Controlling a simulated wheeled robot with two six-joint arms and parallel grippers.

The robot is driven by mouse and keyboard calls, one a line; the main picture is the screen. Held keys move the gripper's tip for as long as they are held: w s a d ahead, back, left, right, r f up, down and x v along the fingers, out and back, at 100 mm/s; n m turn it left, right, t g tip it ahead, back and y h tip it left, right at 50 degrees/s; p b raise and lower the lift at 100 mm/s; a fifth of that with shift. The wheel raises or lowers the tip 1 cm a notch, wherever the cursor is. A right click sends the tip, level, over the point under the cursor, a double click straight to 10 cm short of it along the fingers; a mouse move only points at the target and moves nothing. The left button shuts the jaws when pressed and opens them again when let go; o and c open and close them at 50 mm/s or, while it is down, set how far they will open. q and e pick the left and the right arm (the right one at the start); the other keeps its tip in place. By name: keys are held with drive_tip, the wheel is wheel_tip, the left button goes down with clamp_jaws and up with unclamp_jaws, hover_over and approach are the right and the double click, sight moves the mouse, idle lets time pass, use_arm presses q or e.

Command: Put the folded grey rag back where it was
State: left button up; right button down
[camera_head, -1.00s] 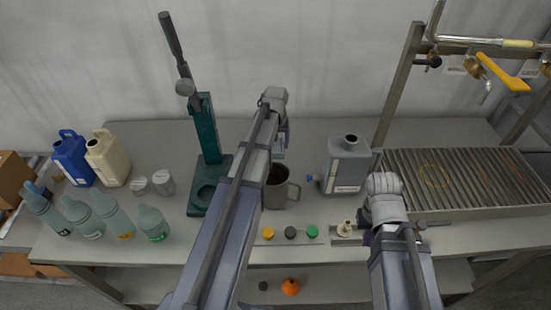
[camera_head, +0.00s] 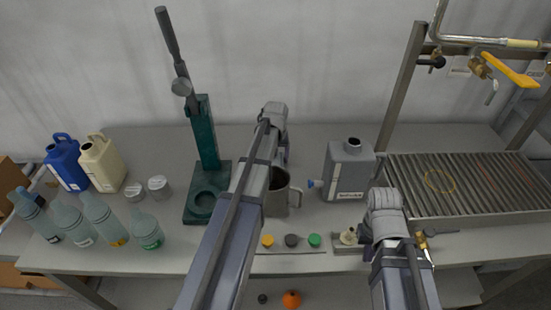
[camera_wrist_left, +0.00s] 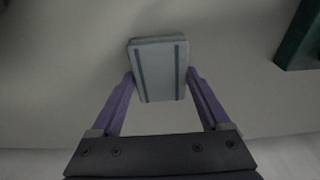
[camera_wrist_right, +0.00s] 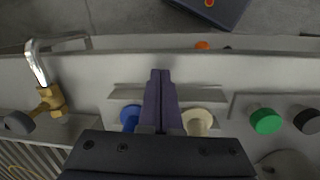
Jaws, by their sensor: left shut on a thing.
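The folded grey rag (camera_wrist_left: 159,68), with two darker stripes, is held between the fingers of my left gripper (camera_wrist_left: 160,76) in the left wrist view. The gripper is shut on it. In the head view my left wrist is over the back part of the bench, behind the metal mug (camera_head: 281,196); the arm hides the rag there. I cannot tell whether the rag touches the bench. My right gripper (camera_wrist_right: 160,76) is shut with nothing between its fingers, above the bench's front edge strip in the right wrist view.
A green press stand (camera_head: 206,150) is left of my left arm, and a grey jerrycan (camera_head: 348,170) is to the right. Bottles stand at the far left. Caps (camera_head: 291,240) lie near the front edge. A brass fitting (camera_wrist_right: 50,100) is beside my right gripper. Bare bench lies behind the mug.

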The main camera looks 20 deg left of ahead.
sight(276, 163)
use_arm(q)
drive_tip(key=o, duration=1)
drive_tip(key=r+p, duration=0.4)
drive_tip(key=s+r+p, duration=0.1)
drive_tip(key=r+p, duration=0.7)
drive_tip(key=shift+s+d+r, duration=0.1)
drive_tip(key=shift+s+d, duration=0.25)
drive_tip(key=shift+d, duration=0.05)
use_arm(e)
wheel_tip(276, 163, up, 12)
drive_tip(key=shift+r, duration=0.1)
